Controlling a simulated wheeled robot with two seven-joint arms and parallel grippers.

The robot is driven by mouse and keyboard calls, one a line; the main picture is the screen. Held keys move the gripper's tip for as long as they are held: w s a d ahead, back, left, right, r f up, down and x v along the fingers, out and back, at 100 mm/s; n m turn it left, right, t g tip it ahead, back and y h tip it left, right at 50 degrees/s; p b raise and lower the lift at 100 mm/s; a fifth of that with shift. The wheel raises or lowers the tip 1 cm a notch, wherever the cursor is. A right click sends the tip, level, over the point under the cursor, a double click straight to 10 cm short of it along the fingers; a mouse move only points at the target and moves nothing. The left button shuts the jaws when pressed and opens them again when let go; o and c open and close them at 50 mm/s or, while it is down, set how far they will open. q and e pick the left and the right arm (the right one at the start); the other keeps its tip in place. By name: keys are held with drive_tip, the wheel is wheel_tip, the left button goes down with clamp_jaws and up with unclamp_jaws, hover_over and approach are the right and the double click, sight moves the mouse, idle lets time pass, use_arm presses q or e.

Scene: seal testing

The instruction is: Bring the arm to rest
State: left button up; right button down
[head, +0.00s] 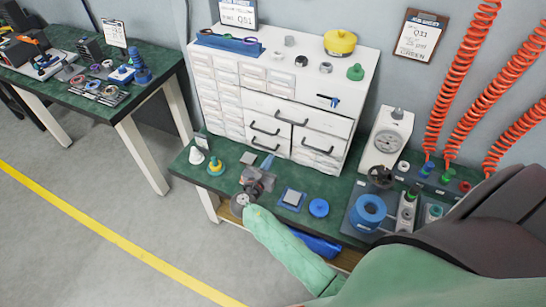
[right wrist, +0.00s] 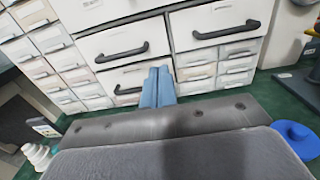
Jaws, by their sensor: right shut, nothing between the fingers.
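My right gripper (head: 266,163) reaches over the left part of the green-topped bench (head: 232,151), in front of the white drawer cabinet (head: 205,95). Its blue fingers are together with nothing between them. In the right wrist view the shut blue fingers (right wrist: 158,87) point toward the cabinet's drawers, and the grey gripper body fills the lower part. My green-sleeved right forearm (head: 285,245) extends over the bench's front edge. My left gripper is not in view.
A white cone (head: 197,157), a blue-framed square plate (head: 291,199) and a blue disc (head: 319,208) are on the bench near the gripper. A dial gauge (head: 387,142) and a large blue ring (head: 368,211) stand farther right. Orange coiled hoses (head: 462,80) hang at right.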

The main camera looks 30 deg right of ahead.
drive_tip(key=s+f+m+g+y, duration=0.2)
drive_tip(key=s+m+g+y, duration=0.15)
drive_tip(key=s+m, duration=0.4)
drive_tip(key=s+f+m+g+y, duration=0.2)
drive_tip(key=s+m+y, duration=0.2)
drive_tip(key=s+m, duration=0.4)
drive_tip(key=s+a+r+m+g+y, duration=0.1)
drive_tip(key=s+a+r+m+y, duration=0.25)
drive_tip(key=s, duration=0.35)
drive_tip(key=s+a+r+m+g+y, duration=0.1)
drive_tip(key=s+a+r+m+y, duration=0.15)
drive_tip(key=s+a+m, duration=0.4)
wheel_tip(320, 180, down, 24)
drive_tip(key=n+g+y, duration=0.1)
drive_tip(key=n, duration=0.1)
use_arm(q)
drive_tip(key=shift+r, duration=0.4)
use_arm(e)
drive_tip(key=s+f, duration=0.3)
drive_tip(key=f, duration=0.6)
drive_tip(key=s+f+g, duration=0.1)
drive_tip(key=s+f, duration=0.2)
drive_tip(key=f, duration=0.7)
drive_tip(key=shift+a, duration=0.3)
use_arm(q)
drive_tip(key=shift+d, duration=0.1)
use_arm(e)
drive_tip(key=shift+s, duration=0.15)
